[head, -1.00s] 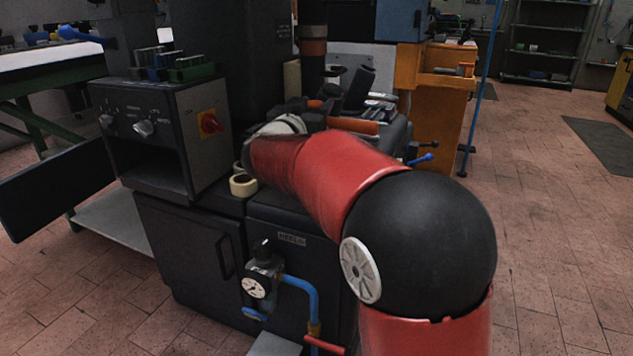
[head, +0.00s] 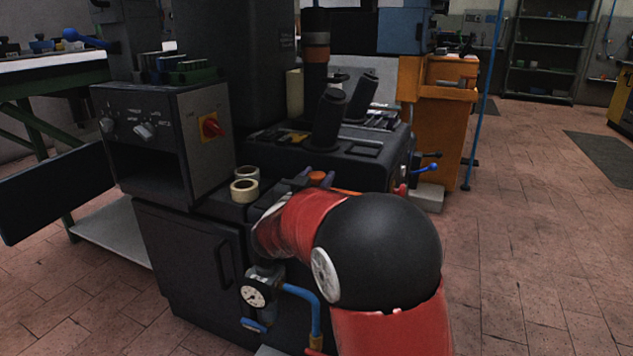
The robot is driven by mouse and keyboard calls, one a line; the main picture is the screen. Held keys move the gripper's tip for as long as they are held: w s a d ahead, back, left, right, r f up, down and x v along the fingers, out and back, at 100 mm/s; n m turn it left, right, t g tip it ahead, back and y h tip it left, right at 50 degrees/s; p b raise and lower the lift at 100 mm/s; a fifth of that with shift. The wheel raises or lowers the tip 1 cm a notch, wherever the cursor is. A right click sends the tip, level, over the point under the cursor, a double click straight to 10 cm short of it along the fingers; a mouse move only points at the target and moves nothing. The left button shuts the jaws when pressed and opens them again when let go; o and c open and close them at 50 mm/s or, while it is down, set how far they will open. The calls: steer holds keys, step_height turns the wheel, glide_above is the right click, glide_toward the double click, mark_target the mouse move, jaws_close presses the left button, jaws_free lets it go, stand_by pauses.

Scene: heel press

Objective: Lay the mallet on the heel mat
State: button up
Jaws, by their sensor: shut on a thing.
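My gripper (head: 294,186) is at the front of the dark machine top, largely hidden behind my own red wrist. It is shut on the mallet, of which only orange parts (head: 318,178) show beside the fingers and just above my wrist. The rest of the mallet is hidden. I cannot tell whether it touches the surface below. I cannot make out the heel mat for certain; the front ledge around the gripper is mostly covered by my arm.
Two cream tape rolls (head: 244,190) stand just left of my gripper. Two black upright posts (head: 328,118) rise from the machine top (head: 375,172) behind it. A control box (head: 160,140) stands at left. A gauge (head: 254,292) with blue pipe sits below in front.

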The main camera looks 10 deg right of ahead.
steer(key=shift+f, duration=0.1)
steer(key=o, duration=1.4)
